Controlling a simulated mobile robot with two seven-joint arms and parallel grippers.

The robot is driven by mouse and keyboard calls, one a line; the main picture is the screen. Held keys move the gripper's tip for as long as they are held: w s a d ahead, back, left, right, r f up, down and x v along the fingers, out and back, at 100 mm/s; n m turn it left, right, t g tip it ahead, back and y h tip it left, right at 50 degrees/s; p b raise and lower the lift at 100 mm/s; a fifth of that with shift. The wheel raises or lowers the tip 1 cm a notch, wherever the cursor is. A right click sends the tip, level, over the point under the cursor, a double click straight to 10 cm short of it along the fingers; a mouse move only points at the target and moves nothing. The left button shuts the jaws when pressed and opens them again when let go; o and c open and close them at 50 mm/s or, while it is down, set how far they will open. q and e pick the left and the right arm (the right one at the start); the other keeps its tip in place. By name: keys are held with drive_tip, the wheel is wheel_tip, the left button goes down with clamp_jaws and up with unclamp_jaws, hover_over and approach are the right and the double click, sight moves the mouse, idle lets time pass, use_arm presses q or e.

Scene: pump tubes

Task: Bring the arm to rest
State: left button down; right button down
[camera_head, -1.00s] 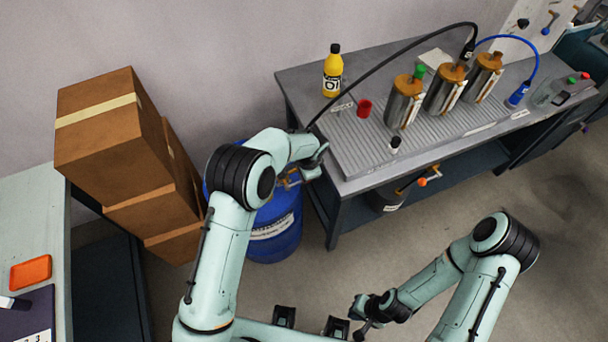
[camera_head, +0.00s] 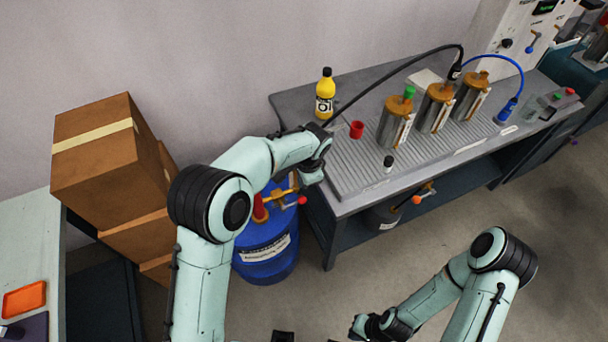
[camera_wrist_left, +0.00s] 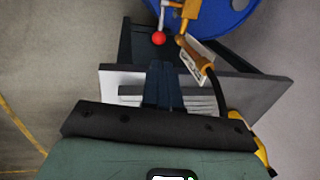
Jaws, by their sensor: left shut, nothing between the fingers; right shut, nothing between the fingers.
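My left arm reaches from the lower left toward the near left corner of the grey workbench (camera_head: 350,207). In the left wrist view my left gripper (camera_wrist_left: 163,85) has its dark fingers together, with nothing seen between them. In the head view its fingers are hard to make out at the wrist's end, above and beside the blue drum (camera_head: 267,262). My right gripper (camera_head: 361,325) is low in the head view, near the bottom edge, over the floor and away from the bench. It is partly cut off, and I see nothing held in it.
The drum bears a brass tap (camera_head: 282,193) close to my left wrist. Cardboard boxes (camera_head: 100,165) are stacked at left. Floor between bench and right arm is clear.

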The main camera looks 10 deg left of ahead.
use_arm(q)
drive_tip(key=shift+f, duration=0.1)
drive_tip(key=s+a+f+n+g+h, duration=0.1)
drive_tip(key=s+f+n+h, duration=0.15)
drive_tip(key=s+f, duration=0.5)
drive_tip(key=s+a+f+n+g+h, duration=0.1)
drive_tip(key=s+f+n, duration=0.3)
drive_tip(key=f, duration=0.7)
drive_tip(key=s+f+n+h, duration=0.1)
drive_tip(key=s+f+n, duration=0.3)
drive_tip(key=s, duration=0.7)
drive_tip(key=s+a+f+n, duration=0.1)
drive_tip(key=s+f+n, duration=0.2)
drive_tip(key=s, duration=0.8)
drive_tip(key=shift+f+n+h, duration=0.35)
drive_tip(key=shift+n, duration=0.5)
drive_tip(key=shift+s, duration=0.1)
